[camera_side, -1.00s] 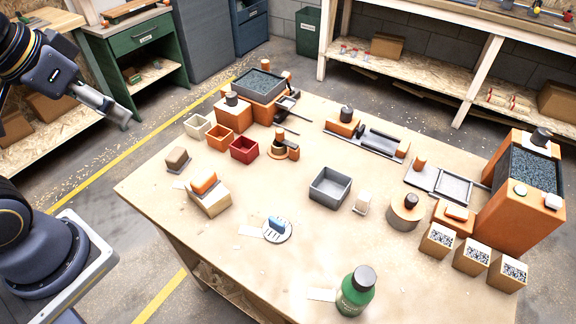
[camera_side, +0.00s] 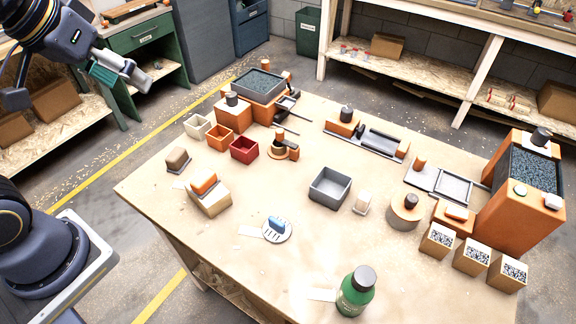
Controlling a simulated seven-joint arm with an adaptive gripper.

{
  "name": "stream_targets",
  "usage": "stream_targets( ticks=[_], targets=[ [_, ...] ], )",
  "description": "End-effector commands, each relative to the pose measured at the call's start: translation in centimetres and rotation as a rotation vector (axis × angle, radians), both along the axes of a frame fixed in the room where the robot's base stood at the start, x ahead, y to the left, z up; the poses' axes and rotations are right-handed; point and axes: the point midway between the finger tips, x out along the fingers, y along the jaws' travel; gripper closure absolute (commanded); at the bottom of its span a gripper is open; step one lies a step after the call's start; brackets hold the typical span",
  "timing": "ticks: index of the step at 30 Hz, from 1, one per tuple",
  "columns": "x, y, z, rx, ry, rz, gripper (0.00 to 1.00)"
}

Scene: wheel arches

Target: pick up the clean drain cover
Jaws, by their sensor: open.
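A white round disc with dark slots (camera_side: 284,235), which looks like the drain cover, lies flat near the front middle of the wooden table. A small blue block-like object (camera_side: 275,222) rests on it and hides part of its top. I cannot tell how clean its surface is. My gripper (camera_side: 122,78) is at the upper left, raised, open and empty, well away from the disc and beyond the table's left edge.
A white paper slip (camera_side: 251,232) lies left of the disc. An orange-topped block (camera_side: 209,198) stands to the left, a grey open bin (camera_side: 330,188) behind right, and a green bottle (camera_side: 356,292) at front right. The table (camera_side: 225,265) is bare between them.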

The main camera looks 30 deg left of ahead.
Motion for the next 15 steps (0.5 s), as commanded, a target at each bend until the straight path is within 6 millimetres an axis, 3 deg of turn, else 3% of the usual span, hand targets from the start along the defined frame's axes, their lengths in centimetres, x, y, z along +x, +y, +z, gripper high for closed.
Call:
stream_targets(
  ticks=[4, 7, 11, 15],
  targets=[
    [5.0, -3.0, -0.7, -0.051, 0.084, 0.007, 0.25],
    [8.3, -6.1, -2.7, -0.067, 0.163, -0.006, 0.25],
    [11.5, -11.1, -7.2, -0.057, 0.281, -0.046, 0.25],
    [12.3, -15.9, -13.0, -0.009, 0.402, -0.112, 0.25]
  ],
)
